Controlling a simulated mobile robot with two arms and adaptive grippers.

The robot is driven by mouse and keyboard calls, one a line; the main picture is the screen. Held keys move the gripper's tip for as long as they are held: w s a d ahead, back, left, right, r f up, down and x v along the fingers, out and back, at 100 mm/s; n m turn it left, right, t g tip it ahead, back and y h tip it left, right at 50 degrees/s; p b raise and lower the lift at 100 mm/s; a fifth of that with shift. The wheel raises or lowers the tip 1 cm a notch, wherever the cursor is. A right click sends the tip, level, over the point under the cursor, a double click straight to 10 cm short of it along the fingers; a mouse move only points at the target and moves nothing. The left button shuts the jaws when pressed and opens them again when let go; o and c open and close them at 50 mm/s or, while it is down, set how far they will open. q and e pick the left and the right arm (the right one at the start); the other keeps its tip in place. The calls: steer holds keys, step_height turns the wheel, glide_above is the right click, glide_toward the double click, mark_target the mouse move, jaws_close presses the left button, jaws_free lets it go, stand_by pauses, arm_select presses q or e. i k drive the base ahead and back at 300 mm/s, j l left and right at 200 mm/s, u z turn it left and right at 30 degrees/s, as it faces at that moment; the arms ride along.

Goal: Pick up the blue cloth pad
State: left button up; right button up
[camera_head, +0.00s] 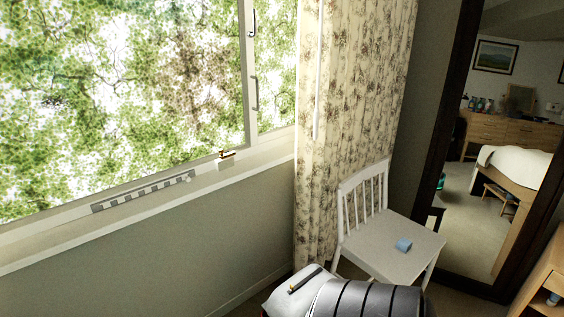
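A small light-blue pad (403,245), which looks like the blue cloth pad, lies flat on the seat of a white wooden chair (383,262). The chair stands between the curtain and the tall mirror, with its slatted back to the left. Nothing touches or covers the pad. Neither of my grippers shows in the head view.
A silver-grey ribbed object (365,300) and a white surface with a dark bar on it (290,292) cover the floor in front of the chair. A wooden unit (543,280) stands at the right edge. A dark-framed mirror (480,200) leans behind; a patterned curtain (350,90) hangs left.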

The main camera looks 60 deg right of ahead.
mark_target(404, 245)
steer(key=z, duration=3.1)
steer(key=u, duration=1.8)
steer(key=z, duration=1.75)
steer(key=i+l+u, duration=0.2)
steer(key=i+l, duration=0.5)
steer(key=i+l+u, duration=0.15)
steer(key=i+l, duration=0.6)
steer(key=l, duration=0.1)
